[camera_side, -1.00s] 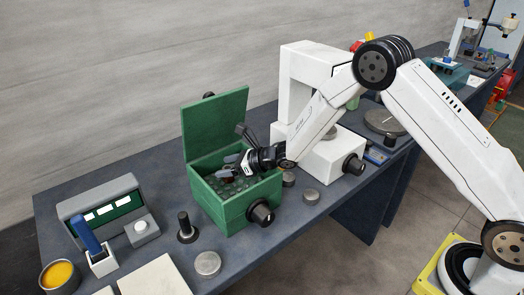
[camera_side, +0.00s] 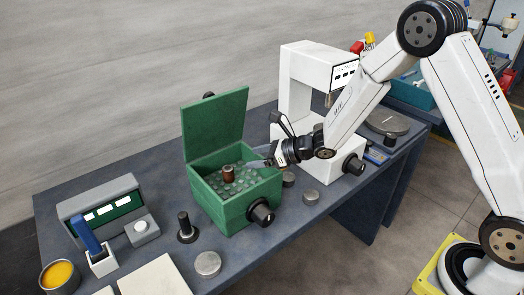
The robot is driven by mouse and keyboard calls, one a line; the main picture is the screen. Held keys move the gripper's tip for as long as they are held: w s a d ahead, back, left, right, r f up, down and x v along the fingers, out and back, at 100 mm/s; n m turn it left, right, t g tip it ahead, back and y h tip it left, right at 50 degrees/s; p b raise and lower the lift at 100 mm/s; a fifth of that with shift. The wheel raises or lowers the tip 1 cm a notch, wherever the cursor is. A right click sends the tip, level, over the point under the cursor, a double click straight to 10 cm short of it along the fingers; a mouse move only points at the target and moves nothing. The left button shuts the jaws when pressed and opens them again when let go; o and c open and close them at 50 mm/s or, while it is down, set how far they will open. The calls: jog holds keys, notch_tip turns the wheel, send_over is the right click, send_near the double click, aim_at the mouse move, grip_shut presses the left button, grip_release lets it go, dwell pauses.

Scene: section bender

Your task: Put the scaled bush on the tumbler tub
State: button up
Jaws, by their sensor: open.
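The green tumbler tub (camera_side: 238,210) stands on the bench with its lid (camera_side: 214,125) raised at the back. Several small greenish rounded pieces lie inside it. The scaled bush (camera_side: 228,173), a small reddish-brown cylinder, stands on these pieces, near the middle of the opening. My gripper (camera_side: 258,157) is open and empty, at the upper right of the tub's opening, apart from the bush.
A white machine (camera_side: 326,157) stands behind and right of the tub. Metal discs (camera_side: 311,196) lie at the tub's right, and another disc (camera_side: 208,264) lies in front. A black post (camera_side: 186,228) stands at the tub's front left. A grey display unit (camera_side: 105,210) and yellow-filled tin (camera_side: 60,275) are farther left.

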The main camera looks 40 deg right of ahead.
jog(key=shift+v, duration=1.35)
jog(key=s+d+n+g+h, duration=0.3)
jog(key=s+n+g+h, duration=0.1)
jog(key=s+n, duration=0.7)
jog(key=s+d+n+g+h, duration=0.2)
jog(key=s+n+g+h, duration=0.2)
jog(key=s+n, duration=0.7)
jog(key=n, duration=0.6)
jog(key=shift+d+r+n, duration=0.3)
jog(key=shift+d+r, duration=0.05)
jog(key=shift+r, duration=0.05)
